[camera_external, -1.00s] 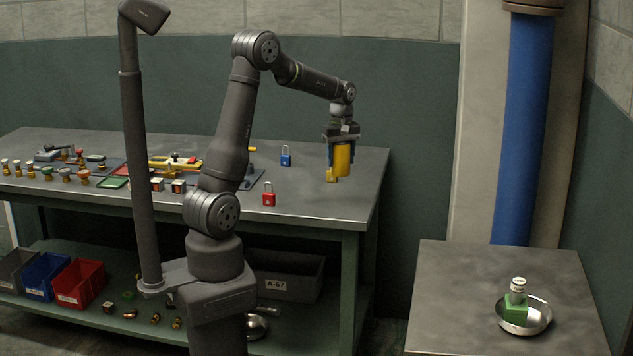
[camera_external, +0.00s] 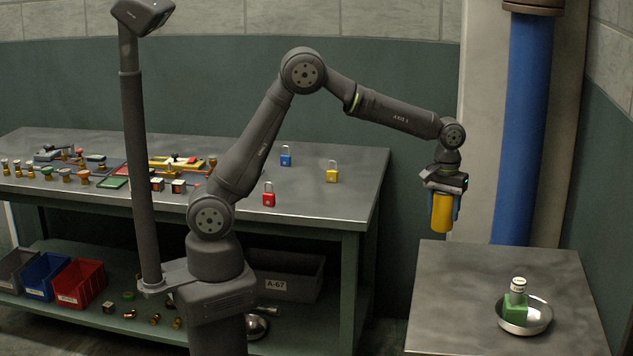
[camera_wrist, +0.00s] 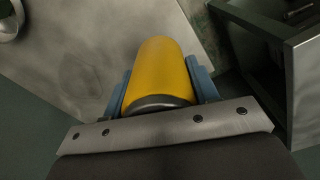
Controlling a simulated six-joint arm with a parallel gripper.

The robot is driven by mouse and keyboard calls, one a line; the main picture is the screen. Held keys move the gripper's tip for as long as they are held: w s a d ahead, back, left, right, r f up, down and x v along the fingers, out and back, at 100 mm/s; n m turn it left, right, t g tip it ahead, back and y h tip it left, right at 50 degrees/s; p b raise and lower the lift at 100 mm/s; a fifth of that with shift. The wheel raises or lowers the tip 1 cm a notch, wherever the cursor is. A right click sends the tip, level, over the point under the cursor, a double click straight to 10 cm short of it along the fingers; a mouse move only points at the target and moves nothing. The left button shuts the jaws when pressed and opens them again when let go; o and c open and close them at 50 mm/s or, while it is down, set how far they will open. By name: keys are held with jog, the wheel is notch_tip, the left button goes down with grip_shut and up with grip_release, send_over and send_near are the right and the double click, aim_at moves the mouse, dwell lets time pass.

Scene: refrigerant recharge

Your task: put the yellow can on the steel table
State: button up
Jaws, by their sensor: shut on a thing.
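The yellow can (camera_external: 442,213) hangs upright in my gripper (camera_external: 442,207), in the air near the back left corner of the steel table. In the wrist view the yellow can (camera_wrist: 160,72) sits between the two blue fingers of my gripper (camera_wrist: 158,85), which are shut on it. The steel table (camera_external: 455,300) is at the lower right, its left and middle top bare. Part of its top shows below the can in the wrist view (camera_wrist: 95,60).
The workbench (camera_external: 330,207) to the left holds blue, red and yellow padlocks and several small parts.

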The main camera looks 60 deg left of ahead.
jog(key=s+d+m, duration=0.2)
jog(key=s+d, duration=0.3)
jog(key=d, duration=0.4)
jog(key=s+d+m, duration=0.3)
jog(key=s+d, duration=0.3)
jog(key=d, duration=0.3)
jog(key=shift+w+a+f, duration=0.6)
jog(key=shift+w+f, duration=1.2)
jog(key=shift+f, duration=0.2)
jog(key=shift+w+a+f, duration=0.6)
jog(key=shift+w+f, duration=1.25)
jog(key=shift+f, duration=0.1)
jog(key=shift+w+a+f, duration=0.6)
jog(key=shift+w+f, duration=1.2)
jog(key=shift+f, duration=0.2)
jog(key=shift+f, duration=0.1)
jog(key=o, duration=1.2)
jog(key=shift+f, duration=0.1)
notch_tip(320, 180, up, 12)
jog(key=shift+r, duration=0.2)
jog(key=shift+f, duration=0.1)
